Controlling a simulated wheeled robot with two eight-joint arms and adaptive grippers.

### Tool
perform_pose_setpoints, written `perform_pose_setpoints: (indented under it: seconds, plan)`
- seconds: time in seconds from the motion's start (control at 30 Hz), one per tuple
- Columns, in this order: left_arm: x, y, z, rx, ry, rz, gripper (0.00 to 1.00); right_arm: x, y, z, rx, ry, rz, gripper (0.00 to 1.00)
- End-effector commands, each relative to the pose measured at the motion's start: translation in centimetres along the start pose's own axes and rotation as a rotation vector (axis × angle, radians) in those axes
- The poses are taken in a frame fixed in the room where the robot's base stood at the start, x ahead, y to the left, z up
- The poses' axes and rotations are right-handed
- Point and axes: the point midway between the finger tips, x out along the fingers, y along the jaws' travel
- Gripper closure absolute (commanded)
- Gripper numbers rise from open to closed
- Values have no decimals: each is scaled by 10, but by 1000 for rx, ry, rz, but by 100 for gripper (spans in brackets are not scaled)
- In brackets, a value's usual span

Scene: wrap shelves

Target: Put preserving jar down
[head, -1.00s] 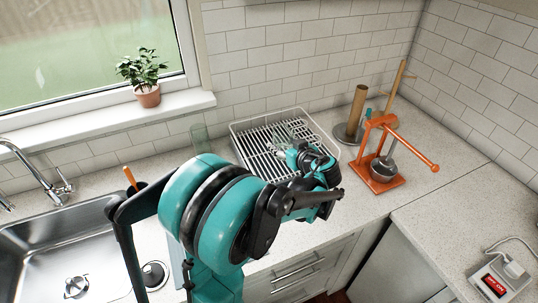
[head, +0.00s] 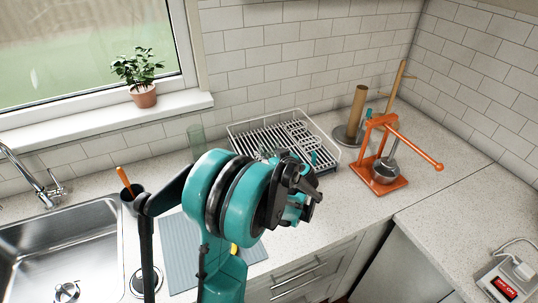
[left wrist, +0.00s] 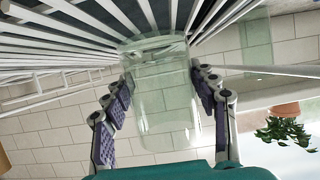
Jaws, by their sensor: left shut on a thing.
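The preserving jar (left wrist: 160,95) is a clear glass cylinder between the two purple-padded fingers of my left gripper (left wrist: 160,100) in the left wrist view. The gripper is shut on it. In the head view my left gripper (head: 297,188) is at the front edge of the dish rack (head: 328,167), and my arm hides most of the jar. The rack's white wires (left wrist: 60,45) lie close beyond the jar in the left wrist view. I cannot tell whether the jar touches them. My right gripper is not in view.
A clear glass vessel (head: 196,141) stands left of the rack. An orange lever press (head: 380,150) and a paper-towel holder (head: 353,115) stand to the right. The sink (head: 60,245) and a grey mat (head: 180,250) are at the left. The right counter is mostly clear.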

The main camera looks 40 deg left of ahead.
Motion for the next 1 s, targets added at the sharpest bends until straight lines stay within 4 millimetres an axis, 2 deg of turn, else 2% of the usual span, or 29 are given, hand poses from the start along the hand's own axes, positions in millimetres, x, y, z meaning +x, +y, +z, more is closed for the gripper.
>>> perform_pose_setpoints:
  seconds: [0.13,0.17,0.23,0.63,0.77,1.0]
  plan:
    - [1,0,3,0,1,0,78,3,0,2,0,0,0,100]
    - [1,0,4,0,0,0,39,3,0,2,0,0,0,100]
    - [1,0,3,0,0,0,21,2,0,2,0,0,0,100]
    - [-1,0,-2,0,0,0,21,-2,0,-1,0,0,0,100]
    - [-21,1,-2,3,0,2,21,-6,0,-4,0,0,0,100]
    - [-76,1,-2,2,0,4,21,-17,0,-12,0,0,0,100]
